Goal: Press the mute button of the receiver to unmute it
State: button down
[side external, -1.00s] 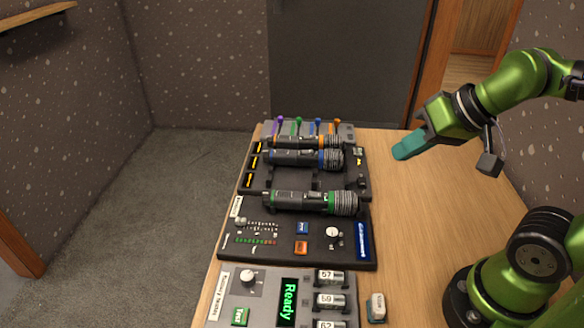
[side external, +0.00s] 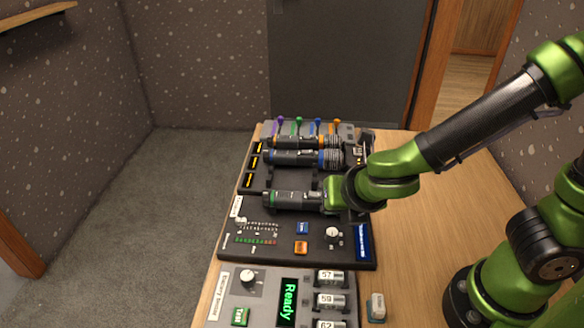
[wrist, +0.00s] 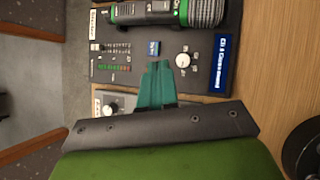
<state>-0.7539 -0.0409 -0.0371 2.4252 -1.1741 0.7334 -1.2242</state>
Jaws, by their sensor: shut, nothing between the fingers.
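The receiver (side external: 262,262) is a dark panel with a green-red level meter (side external: 255,240), a blue button (side external: 302,228), an orange button (side external: 301,247) and a white knob (side external: 333,232). I cannot read the button labels, so I cannot tell which one is mute. In the wrist view, my gripper (wrist: 157,66) has its teal fingers shut and empty, reaching over the panel just below the blue button (wrist: 153,48) and left of the knob (wrist: 183,60). The orange button does not show there. In the side view my fingers are hidden by my arm.
A microphone with a green ring (side external: 290,200) lies along the panel's far edge, with other microphones behind it. Coloured faders (side external: 317,127) stand at the back. A grey unit with a "Ready" display (side external: 289,302) is in front.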

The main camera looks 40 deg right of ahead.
aim_at(303, 251)
jog(key=w+a+n, duration=0.1)
jog(key=n, duration=0.4)
jog(key=w+a+n+t+y, duration=0.1)
jog(key=a+n, duration=0.1)
jog(key=n, duration=0.3)
jog(key=w+a+n+t, duration=0.1)
jog(key=n, duration=0.4)
jog(key=shift+a+r+y, duration=0.2)
jog(key=shift+y, duration=0.1)
jog(key=shift+f, duration=4.4)
jog(key=shift+f, duration=0.15)
jog(key=shift+f, duration=0.3)
